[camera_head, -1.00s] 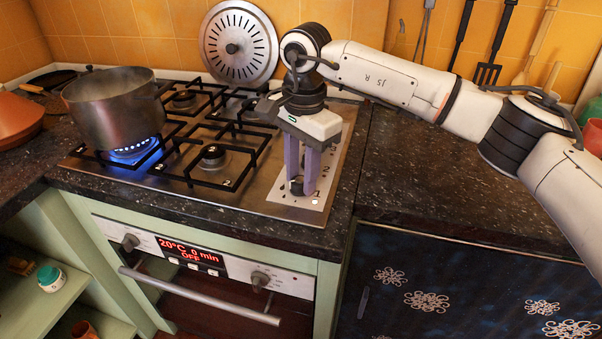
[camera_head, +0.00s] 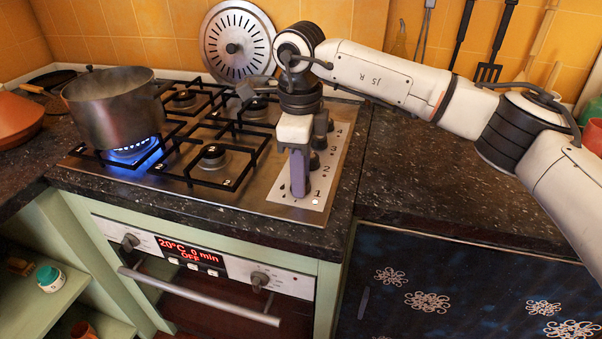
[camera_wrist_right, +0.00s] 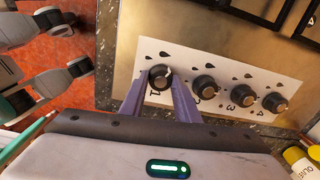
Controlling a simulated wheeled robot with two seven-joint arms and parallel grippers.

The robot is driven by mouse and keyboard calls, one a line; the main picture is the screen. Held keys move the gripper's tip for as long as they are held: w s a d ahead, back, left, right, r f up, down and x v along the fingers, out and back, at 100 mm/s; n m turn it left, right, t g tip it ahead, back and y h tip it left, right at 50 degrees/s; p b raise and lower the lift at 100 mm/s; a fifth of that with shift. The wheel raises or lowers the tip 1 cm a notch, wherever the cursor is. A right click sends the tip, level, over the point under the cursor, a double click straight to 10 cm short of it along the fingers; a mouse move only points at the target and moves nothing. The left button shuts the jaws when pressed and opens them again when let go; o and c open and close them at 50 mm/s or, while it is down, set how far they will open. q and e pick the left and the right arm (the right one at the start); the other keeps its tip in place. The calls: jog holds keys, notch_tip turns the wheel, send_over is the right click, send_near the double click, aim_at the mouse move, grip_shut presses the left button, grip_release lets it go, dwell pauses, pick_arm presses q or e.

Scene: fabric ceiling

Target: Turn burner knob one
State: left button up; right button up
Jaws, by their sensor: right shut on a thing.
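In the right wrist view, the purple fingers of my right gripper (camera_wrist_right: 161,82) are shut on the knob, one on each side. The fingers hide the knob in the head view. My left gripper is not in view.
A steel pot (camera_head: 113,105) stands over a lit blue flame (camera_head: 132,150) at the left. Knobs two (camera_wrist_right: 204,87), three (camera_wrist_right: 243,95) and four (camera_wrist_right: 275,102) are close beside knob one. Black pan grates (camera_head: 212,160) lie left of my gripper. The dark counter (camera_head: 430,185) at right is clear.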

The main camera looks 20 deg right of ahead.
jog(key=m, duration=0.5)
jog(key=shift+r+m, duration=0.1)
jog(key=shift+m, duration=0.2)
jog(key=m, duration=0.5)
jog(key=shift+m, duration=0.6)
jog(key=o, duration=1)
jog(key=shift+o, duration=0.2)
jog(key=shift+a, duration=0.1)
notch_tip(320, 180, up, 10)
jog(key=shift+a+r, duration=0.15)
jog(key=shift+a, duration=0.05)
